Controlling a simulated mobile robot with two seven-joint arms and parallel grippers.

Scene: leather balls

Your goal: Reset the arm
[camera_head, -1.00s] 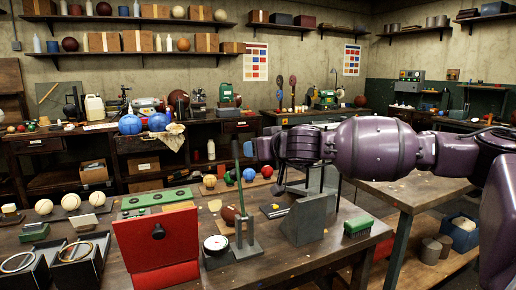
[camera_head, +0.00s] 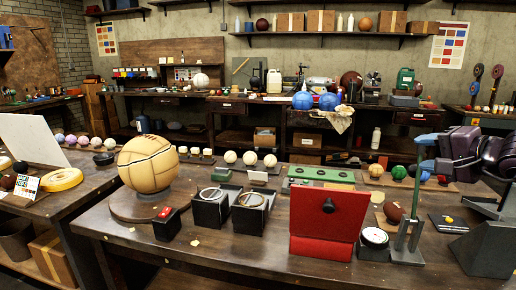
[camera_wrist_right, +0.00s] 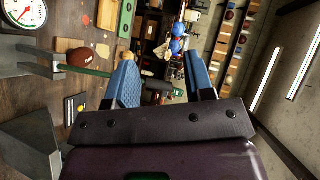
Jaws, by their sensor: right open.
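My left gripper is not in view.
A large tan ball (camera_head: 148,163) sits on a round wooden base. A red box-like stand (camera_head: 325,220), a dial gauge (camera_head: 374,237) and a brown ball (camera_head: 393,211) are on the bench. A grey angled block (camera_head: 487,248) stands below my right arm.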

